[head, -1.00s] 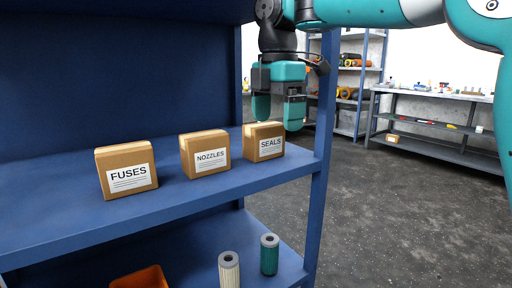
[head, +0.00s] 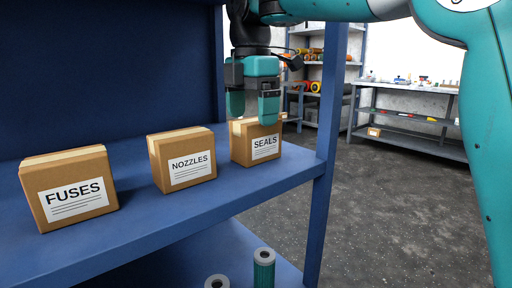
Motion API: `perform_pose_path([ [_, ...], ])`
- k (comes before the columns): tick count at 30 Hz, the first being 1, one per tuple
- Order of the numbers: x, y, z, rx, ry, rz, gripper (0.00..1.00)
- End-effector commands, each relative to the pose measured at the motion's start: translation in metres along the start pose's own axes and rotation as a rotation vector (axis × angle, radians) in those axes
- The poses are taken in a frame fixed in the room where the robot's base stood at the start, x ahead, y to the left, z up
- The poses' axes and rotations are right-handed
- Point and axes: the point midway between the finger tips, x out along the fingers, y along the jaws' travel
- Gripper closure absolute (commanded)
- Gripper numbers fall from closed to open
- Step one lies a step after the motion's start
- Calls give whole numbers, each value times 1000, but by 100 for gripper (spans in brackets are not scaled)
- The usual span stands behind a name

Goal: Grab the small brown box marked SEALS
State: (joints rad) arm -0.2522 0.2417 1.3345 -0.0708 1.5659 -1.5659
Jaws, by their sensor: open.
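The small brown box marked SEALS (head: 263,147) stands upright at the right end of the blue shelf (head: 190,222), its white label facing me. My gripper (head: 252,108) points down at the top of this box, with its teal fingers apart. The right finger overlaps the box's upper edge in the picture. The left finger is near the box's upper left corner. I cannot tell whether the fingers touch the box. Nothing is seen between them.
The NOZZLES box (head: 183,160) stands just left of the SEALS box, and the FUSES box (head: 70,189) farther left. A blue shelf post (head: 326,150) rises close on the right. A teal cylinder (head: 264,268) stands on the lower shelf. Open floor lies to the right.

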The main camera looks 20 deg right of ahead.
Motion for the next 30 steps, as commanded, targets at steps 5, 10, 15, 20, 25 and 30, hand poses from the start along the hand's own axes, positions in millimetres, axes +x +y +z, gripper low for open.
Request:
perform_pose_path([
  [5,15,0,1,0,0,0,12],
  [10,40,-1,3,1,0,0,12],
  [15,54,-2,3,4,0,1,12],
  [20,52,-2,4,3,0,1,12],
  [25,52,-2,4,5,0,1,32],
  [30,52,-2,4,4,0,0,71],
])
